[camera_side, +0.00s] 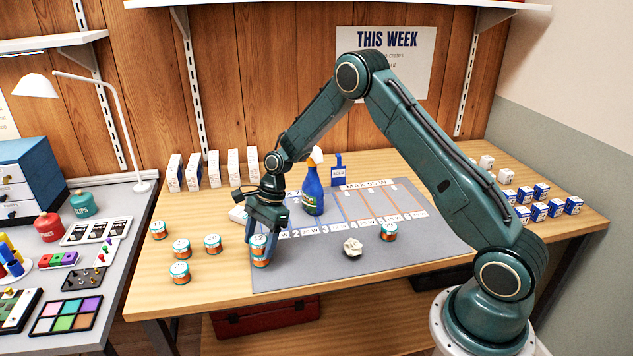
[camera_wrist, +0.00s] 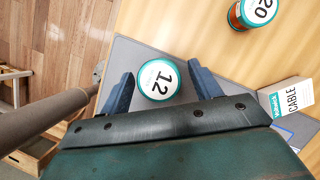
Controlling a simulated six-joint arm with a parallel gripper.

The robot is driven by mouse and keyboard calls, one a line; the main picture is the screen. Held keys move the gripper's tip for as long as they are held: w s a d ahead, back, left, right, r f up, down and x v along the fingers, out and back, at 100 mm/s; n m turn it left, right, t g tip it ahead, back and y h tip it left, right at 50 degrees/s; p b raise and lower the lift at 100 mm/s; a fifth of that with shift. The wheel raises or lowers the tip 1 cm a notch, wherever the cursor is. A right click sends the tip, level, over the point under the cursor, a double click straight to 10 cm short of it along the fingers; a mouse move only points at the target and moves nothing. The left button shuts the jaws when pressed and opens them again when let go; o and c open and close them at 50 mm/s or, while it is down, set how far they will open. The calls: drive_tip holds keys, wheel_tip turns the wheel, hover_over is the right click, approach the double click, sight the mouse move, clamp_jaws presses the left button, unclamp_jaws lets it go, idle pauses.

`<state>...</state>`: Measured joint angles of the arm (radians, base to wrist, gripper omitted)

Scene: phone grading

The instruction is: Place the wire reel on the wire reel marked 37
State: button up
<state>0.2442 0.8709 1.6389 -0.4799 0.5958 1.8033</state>
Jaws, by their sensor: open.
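A wire reel with a white top marked 12 (camera_side: 258,241) stands at the grey mat's front left, seemingly stacked on another reel (camera_side: 260,262) whose number is hidden. My gripper (camera_side: 263,234) points down over it with its jaws open. In the wrist view the jaws (camera_wrist: 160,72) stand on either side of the reel marked 12 (camera_wrist: 159,79), with gaps beside it. A reel marked 20 (camera_wrist: 258,11) shows at the top right there. I cannot read a 37 on any reel.
Several reels stand on the wood at left, including one at the front (camera_side: 180,273). A blue spray bottle (camera_side: 312,190) stands behind my gripper. A cable box (camera_wrist: 290,97) lies at right in the wrist view.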

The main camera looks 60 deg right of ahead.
drive_tip(key=v, duration=1.2)
drive_tip(key=shift+r, duration=0.2)
drive_tip(key=shift+a, duration=0.1)
drive_tip(key=s+a+r+n+t+h, duration=0.1)
drive_tip(key=s+a+r+n+h, duration=0.15)
drive_tip(key=s+r+n, duration=0.4)
drive_tip(key=s+a+r+n+t+h, duration=0.1)
drive_tip(key=s+a+r+n, duration=0.25)
drive_tip(key=s+r, duration=0.55)
drive_tip(key=s+r+n+t+h, duration=0.1)
drive_tip(key=s+n+t, duration=0.1)
drive_tip(key=s+n, duration=0.8)
drive_tip(key=s, duration=0.7)
drive_tip(key=shift+a+r+t, duration=0.2)
drive_tip(key=shift+r+t, duration=0.1)
drive_tip(key=shift+t, duration=0.1)
